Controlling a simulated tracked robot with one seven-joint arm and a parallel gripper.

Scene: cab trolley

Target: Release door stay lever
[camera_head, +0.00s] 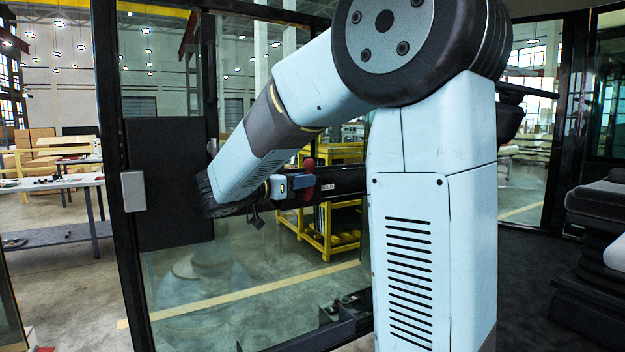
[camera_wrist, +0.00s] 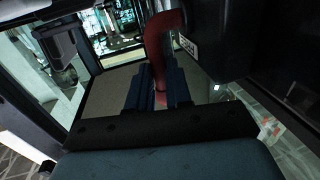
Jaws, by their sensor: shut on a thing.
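The door stay lever is a red bent handle (camera_head: 308,166) on the dark bar (camera_head: 340,180) across the glass door. In the wrist view the red lever (camera_wrist: 156,48) rises between the two blue fingers of my gripper (camera_wrist: 160,92) and bends right toward a black housing (camera_wrist: 212,42). My gripper (camera_head: 302,184) is shut on the lever in the head view, where my arm comes down from the upper right. The lever's lower end is partly hidden by the fingers.
The glass door (camera_head: 250,285) has a black frame and a dark panel (camera_head: 165,180) at left. A black bracket (camera_head: 340,325) lies low by the door. Dark seat-like cushions (camera_head: 595,205) stand at right. Beyond the glass are a yellow trolley (camera_head: 340,235) and a workbench (camera_head: 50,183).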

